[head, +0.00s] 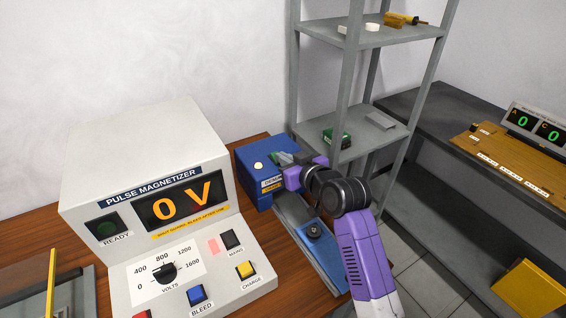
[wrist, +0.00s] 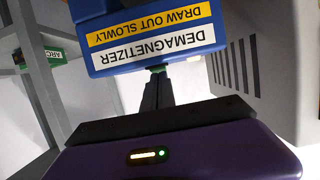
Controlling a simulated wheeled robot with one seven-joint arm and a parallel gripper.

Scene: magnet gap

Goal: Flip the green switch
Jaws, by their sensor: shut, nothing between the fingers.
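The blue demagnetizer box (head: 252,178) stands on the wooden table, right of the magnetizer. In the wrist view its front (wrist: 150,38) appears upside down, with a white and yellow label.
The large pulse magnetizer (head: 140,160) fills the left, showing 0 V, with a dial, coloured buttons and a dark green READY lamp (head: 107,228). A blue slide with a black knob (head: 314,230) lies below my arm. A grey shelf rack (head: 385,130) stands close behind my wrist.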

